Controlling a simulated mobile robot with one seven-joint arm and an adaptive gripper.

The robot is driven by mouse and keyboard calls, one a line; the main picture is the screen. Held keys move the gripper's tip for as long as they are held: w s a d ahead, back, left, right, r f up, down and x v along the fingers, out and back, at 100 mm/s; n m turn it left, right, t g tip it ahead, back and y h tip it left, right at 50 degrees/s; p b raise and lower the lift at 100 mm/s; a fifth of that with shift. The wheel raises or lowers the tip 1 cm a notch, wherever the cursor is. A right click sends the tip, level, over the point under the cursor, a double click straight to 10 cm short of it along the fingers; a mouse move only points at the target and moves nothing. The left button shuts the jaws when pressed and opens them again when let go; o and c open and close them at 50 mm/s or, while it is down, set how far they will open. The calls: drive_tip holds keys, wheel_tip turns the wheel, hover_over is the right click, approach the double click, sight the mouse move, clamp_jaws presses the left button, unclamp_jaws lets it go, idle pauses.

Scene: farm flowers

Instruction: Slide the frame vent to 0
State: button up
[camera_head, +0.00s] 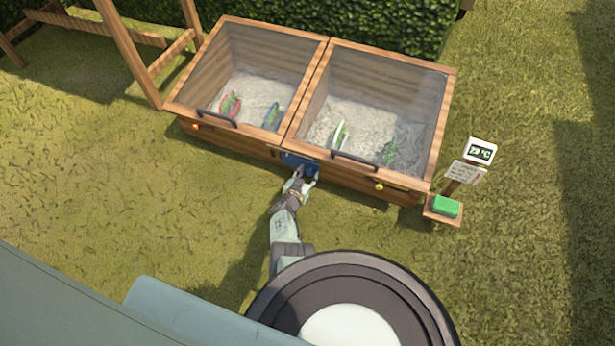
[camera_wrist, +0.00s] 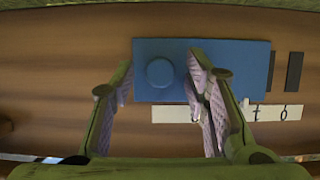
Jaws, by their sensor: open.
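The frame vent is a blue sliding plate (camera_wrist: 228,62) with a round blue knob (camera_wrist: 160,73) on the wooden front of the cold frame. In the head view the blue vent (camera_head: 299,160) sits low at the middle of the frame's front. Dark slots (camera_wrist: 294,71) show at the plate's right end in the wrist view. A pale scale strip (camera_wrist: 178,114) runs below the plate, partly hidden by my right finger; its marks are hard to read. My gripper (camera_wrist: 161,82) is open, one finger on each side of the knob; it also shows in the head view (camera_head: 300,183). Contact cannot be told.
The cold frame (camera_head: 318,95) has two glazed lids, both down, with dark handles and several plants inside. A thermometer display (camera_head: 480,151) and a green box (camera_head: 446,206) stand at its right corner. A wooden post frame (camera_head: 128,50) stands left. Grass in front is clear.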

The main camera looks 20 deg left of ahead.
clamp_jaws()
idle(0.5)
idle(0.3)
